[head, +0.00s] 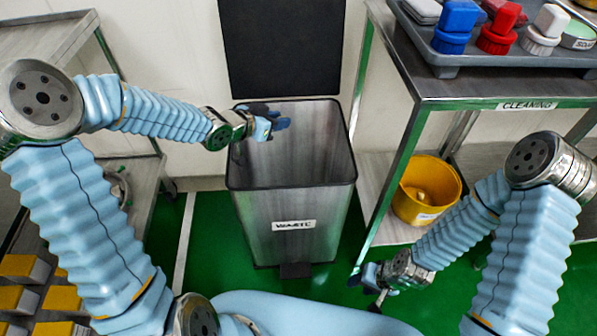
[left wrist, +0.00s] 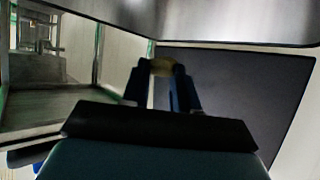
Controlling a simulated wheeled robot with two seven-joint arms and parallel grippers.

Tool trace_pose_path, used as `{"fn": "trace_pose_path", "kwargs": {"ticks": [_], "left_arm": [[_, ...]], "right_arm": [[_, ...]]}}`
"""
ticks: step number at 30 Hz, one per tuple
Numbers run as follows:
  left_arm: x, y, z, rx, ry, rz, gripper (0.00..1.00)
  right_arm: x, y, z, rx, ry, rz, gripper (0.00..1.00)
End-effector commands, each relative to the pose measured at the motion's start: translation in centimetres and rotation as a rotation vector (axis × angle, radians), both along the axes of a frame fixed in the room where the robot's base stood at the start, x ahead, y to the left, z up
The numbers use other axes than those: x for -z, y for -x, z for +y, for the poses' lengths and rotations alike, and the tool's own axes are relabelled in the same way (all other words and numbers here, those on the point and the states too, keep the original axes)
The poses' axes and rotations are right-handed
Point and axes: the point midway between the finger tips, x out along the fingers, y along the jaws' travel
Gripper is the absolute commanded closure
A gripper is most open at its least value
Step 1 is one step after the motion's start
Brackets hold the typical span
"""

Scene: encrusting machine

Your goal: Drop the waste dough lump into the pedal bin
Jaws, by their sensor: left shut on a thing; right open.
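The pedal bin (head: 290,212) is a tall steel bin labelled WASTE, with its black lid (head: 282,45) raised upright behind the opening. My left gripper (head: 275,125) is over the bin's open mouth, towards the left and back. In the left wrist view the left gripper (left wrist: 163,78) is shut on a small beige waste dough lump (left wrist: 161,66) between its fingertips. I cannot make out the lump in the head view. My right gripper (head: 366,280) is open and empty, low to the right of the bin near the floor.
A steel cleaning trolley (head: 490,85) stands right of the bin, with a grey tray (head: 470,62) of brushes on top and a yellow bucket (head: 427,190) below. A steel rack (head: 130,195) stands at the left. Green floor (head: 215,255) lies clear around the bin.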

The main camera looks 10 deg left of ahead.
Motion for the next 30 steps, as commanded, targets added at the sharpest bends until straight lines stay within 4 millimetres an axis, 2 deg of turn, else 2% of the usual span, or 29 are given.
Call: {"fn": "trace_pose_path", "kwargs": {"ticks": [4, 9, 11, 15, 27, 28, 30], "left_arm": [[0.9, -0.1, 0.0, 0.005, 0.000, 0.001, 1.00], [3.1, -0.1, -0.1, 0.004, 0.000, 0.004, 1.00], [4.3, -0.1, 0.0, 0.004, -0.002, 0.000, 1.00], [5.5, -0.1, 0.0, 0.004, -0.001, 0.001, 1.00], [5.9, -0.1, 0.0, 0.002, -0.002, 0.000, 1.00], [5.9, -0.1, 0.0, 0.002, -0.002, 0.000, 0.67], [5.9, -0.1, 0.0, 0.002, -0.002, 0.000, 0.56]], "right_arm": [[-0.1, 0.0, 0.0, 0.000, 0.000, 0.000, 0.57], [0.0, 0.0, 0.0, 0.000, 0.000, 0.000, 0.57], [1.0, 0.0, 0.0, 0.000, 0.000, 0.000, 0.57], [1.7, 0.0, -0.1, 0.002, 0.001, 0.000, 0.57], [1.9, 0.0, -0.1, 0.004, 0.002, 0.000, 0.57], [1.9, 0.0, -0.1, 0.004, 0.002, 0.000, 0.57], [1.9, 0.0, -0.1, 0.004, 0.002, 0.000, 0.57]]}}
